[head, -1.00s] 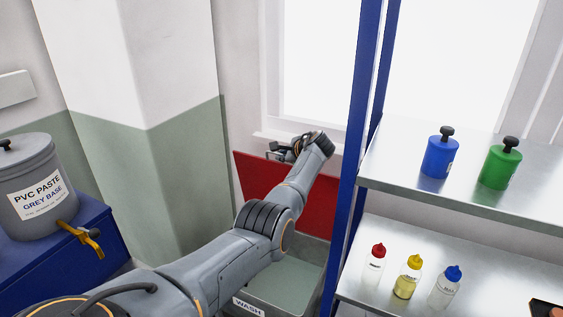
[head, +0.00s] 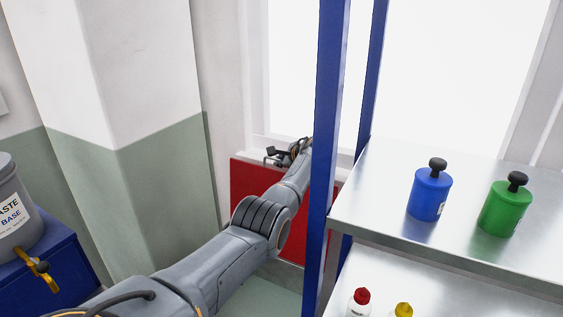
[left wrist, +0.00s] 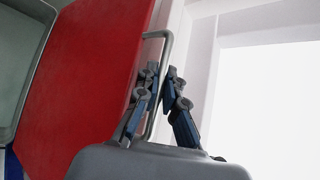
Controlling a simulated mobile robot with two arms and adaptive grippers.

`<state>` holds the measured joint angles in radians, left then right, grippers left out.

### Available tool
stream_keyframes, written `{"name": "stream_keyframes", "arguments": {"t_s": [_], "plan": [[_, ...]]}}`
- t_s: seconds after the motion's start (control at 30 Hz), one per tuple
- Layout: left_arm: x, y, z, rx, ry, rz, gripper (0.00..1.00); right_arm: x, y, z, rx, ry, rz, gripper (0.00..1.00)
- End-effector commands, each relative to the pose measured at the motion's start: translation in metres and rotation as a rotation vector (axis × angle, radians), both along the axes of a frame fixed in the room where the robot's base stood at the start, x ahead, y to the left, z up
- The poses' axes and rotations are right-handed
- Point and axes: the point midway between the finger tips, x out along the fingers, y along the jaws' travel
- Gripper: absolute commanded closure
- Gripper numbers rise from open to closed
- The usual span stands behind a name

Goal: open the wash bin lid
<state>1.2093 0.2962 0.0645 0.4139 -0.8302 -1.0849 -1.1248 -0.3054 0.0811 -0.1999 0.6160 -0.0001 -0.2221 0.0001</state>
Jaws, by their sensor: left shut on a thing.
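The red wash bin lid (head: 252,188) stands raised, nearly upright, behind my left arm in the head view. In the left wrist view the lid (left wrist: 92,70) fills the left side, with a grey bar handle (left wrist: 165,62) along its edge. My left gripper (left wrist: 160,72) is shut on this handle. In the head view the left gripper (head: 287,156) is small and partly hidden, at the lid's top edge. The bin (head: 268,297) below shows only in part, behind my arm and the blue post. My right gripper is not in view.
A blue shelf post (head: 328,150) stands close to the right of my left arm. The metal shelf (head: 375,190) holds a blue jar (head: 430,190) and a green jar (head: 504,207). A grey paste bucket (head: 15,215) sits on a blue cabinet (head: 60,262) at left.

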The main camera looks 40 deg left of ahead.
Motion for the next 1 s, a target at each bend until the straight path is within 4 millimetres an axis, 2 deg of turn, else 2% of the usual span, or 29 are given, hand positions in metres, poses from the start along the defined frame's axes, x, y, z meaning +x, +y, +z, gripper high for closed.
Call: {"name": "stream_keyframes", "arguments": {"t_s": [0.1,0.13,0.2,0.23,0.67,1.0], "plan": [[0.0,-0.001,0.0,-0.002,-0.001,-0.001,1.0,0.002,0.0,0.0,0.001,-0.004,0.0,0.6],[0.001,-0.001,0.0,-0.001,-0.002,-0.001,0.86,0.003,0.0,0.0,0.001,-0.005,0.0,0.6],[0.001,-0.001,0.0,-0.001,-0.002,-0.001,0.72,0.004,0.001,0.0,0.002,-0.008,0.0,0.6],[0.0,-0.001,0.0,-0.001,-0.002,-0.001,0.68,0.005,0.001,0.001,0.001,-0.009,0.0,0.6],[0.0,-0.003,0.003,0.002,-0.002,0.0,0.68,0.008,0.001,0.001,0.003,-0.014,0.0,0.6],[-0.009,-0.03,0.02,0.002,-0.004,-0.001,0.68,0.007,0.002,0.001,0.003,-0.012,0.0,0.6]]}}
